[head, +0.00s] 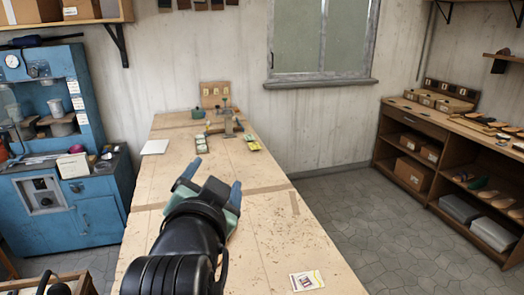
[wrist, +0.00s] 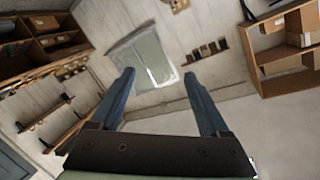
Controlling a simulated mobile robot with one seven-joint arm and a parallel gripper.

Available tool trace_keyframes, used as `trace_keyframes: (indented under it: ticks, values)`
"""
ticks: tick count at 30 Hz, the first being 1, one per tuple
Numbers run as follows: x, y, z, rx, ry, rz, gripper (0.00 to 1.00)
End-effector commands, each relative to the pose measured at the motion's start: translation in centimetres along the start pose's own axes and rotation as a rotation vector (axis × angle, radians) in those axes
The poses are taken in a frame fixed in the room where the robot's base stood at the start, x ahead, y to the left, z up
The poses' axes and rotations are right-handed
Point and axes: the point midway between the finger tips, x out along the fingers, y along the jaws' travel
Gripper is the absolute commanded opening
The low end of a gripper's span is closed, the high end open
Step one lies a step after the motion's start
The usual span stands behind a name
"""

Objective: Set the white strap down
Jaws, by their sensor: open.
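My gripper (head: 212,178) is above the wooden workbench (head: 270,235) in the head view, with its two blue fingers spread apart. In the wrist view my gripper (wrist: 159,76) is open, and nothing is between the fingers. I cannot make out a white strap for certain in either view. A flat white piece (head: 155,147) lies at the bench's left edge, but it looks like a sheet or pad. My arm hides part of the bench.
Small green and yellow packs (head: 251,142) and a wooden stand (head: 229,127) are at the far end. A blue machine (head: 75,150) stands left; shelves (head: 450,185) stand right.

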Motion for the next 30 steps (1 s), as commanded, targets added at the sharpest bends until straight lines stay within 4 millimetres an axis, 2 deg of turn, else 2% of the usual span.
trace_keyframes:
  ticks: [1,3,6,10,12,16,25,30]
  values:
    - [-2.0,-1.1,-5.1,-0.076,0.143,-0.077,0.79]
    - [-5.4,-2.7,-10.8,-0.191,0.334,-0.161,0.79]
    - [-11.0,-4.5,-16.9,-0.34,0.584,-0.23,0.79]
    - [-17.2,-5.9,-21.3,-0.475,0.823,-0.261,0.79]
    - [-19.3,-6.3,-22.4,-0.518,0.901,-0.263,0.79]
    - [-21.0,-6.6,-23.1,-0.551,0.96,-0.264,0.79]
    - [-20.9,-6.6,-23.1,-0.552,0.959,-0.263,0.79]
    - [-20.4,-5.2,-20.8,-0.549,0.956,-0.266,0.79]
